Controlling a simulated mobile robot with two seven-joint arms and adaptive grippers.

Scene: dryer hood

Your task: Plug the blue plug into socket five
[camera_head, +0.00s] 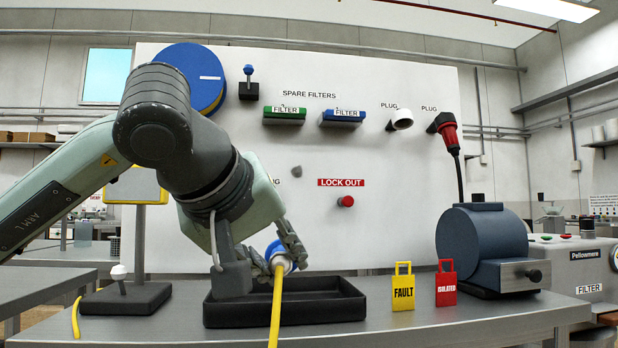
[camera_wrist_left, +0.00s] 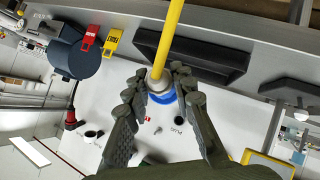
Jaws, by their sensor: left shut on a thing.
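The blue plug (camera_head: 275,248) has a white and blue body, and its yellow cable (camera_head: 276,308) hangs down in front of the black tray. My left gripper (camera_head: 272,262) is shut on the plug above the tray, apart from the white panel. In the left wrist view, the fingers (camera_wrist_left: 160,86) close on both sides of the plug (camera_wrist_left: 162,98). A white round fitting (camera_head: 400,120) under a PLUG label is on the panel's upper right. No socket number is readable, so I cannot tell which is socket five. My arm covers part of the panel. My right gripper is out of view.
The black tray (camera_head: 340,314) lies on the grey bench. Yellow FAULT (camera_head: 403,293) and red ISOLATED (camera_head: 446,290) tags stand to its right, beside a blue-grey machine (camera_head: 483,245). A red plug (camera_head: 446,130) sits on the panel. A yellow-framed stand (camera_head: 139,240) is at left.

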